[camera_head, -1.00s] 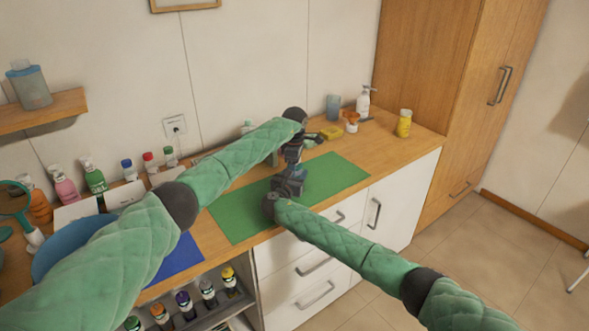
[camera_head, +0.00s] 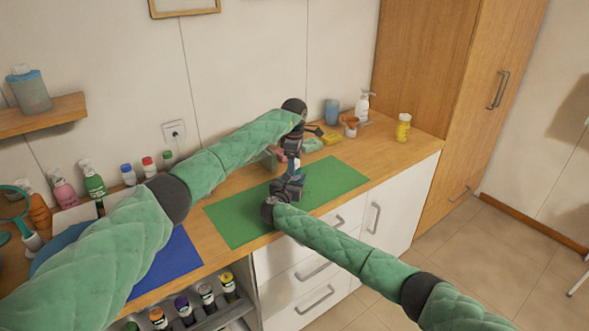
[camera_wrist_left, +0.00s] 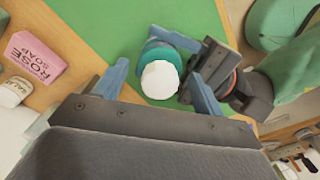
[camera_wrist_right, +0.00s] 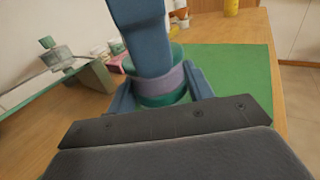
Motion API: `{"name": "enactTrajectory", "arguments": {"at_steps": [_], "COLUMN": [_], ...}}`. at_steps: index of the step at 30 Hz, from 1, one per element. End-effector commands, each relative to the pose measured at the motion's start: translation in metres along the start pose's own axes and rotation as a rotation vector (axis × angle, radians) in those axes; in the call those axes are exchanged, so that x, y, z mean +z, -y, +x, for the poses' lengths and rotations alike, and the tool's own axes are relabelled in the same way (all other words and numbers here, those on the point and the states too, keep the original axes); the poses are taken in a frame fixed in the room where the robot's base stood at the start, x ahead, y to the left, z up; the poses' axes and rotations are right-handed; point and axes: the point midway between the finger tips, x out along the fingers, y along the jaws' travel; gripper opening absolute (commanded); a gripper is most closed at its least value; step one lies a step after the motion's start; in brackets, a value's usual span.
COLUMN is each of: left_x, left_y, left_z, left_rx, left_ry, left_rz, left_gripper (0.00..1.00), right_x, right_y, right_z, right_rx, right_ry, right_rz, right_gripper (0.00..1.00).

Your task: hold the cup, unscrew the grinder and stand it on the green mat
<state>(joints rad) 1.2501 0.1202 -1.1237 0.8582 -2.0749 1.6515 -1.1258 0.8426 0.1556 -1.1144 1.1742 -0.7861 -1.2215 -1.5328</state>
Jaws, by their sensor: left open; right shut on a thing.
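The cup, a teal-green vessel with a purple-grey band (camera_wrist_right: 176,80), stands over the green mat (camera_head: 335,180) between the fingers of my right gripper (camera_wrist_right: 162,95), which is shut on it. The grinder's round white top (camera_wrist_left: 160,80) shows in the left wrist view with a teal body around and below it. My left gripper (camera_wrist_left: 158,86) is open above it, one finger on each side, with gaps to the white top. In the head view my left gripper (camera_head: 292,150) is directly above my right gripper (camera_head: 288,186). The joint between grinder and cup is hidden.
A pink rose soap box (camera_wrist_left: 35,58) and a small jar (camera_wrist_left: 14,92) stand beside the mat. A pump bottle (camera_head: 362,105), a blue tumbler (camera_head: 332,111) and a yellow bottle (camera_head: 403,127) stand at the back right. The right part of the mat is clear. A blue mat (camera_head: 172,262) lies left.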

Motion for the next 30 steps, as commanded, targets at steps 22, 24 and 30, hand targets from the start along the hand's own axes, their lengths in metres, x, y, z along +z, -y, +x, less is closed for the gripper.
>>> {"name": "enactTrajectory", "arguments": {"at_steps": [22,24,30], "left_x": [0.001,0.000,0.000], "left_y": [0.000,0.000,-0.001], "left_z": [-0.015,-0.005,0.022], "left_rx": [-0.003,-0.003,-0.001], "left_ry": [0.001,0.001,0.000], "left_rz": [0.352,0.351,0.350], "left_gripper": [0.69,0.69,0.69], "right_x": [0.001,0.001,0.001], "right_y": [0.000,0.000,0.000], "right_z": [0.000,0.000,0.000], "right_rx": [0.000,0.000,0.000], "right_ry": [0.001,0.001,0.001], "right_rz": [0.001,0.001,0.001], "right_gripper": [0.00,0.00,0.00]}}
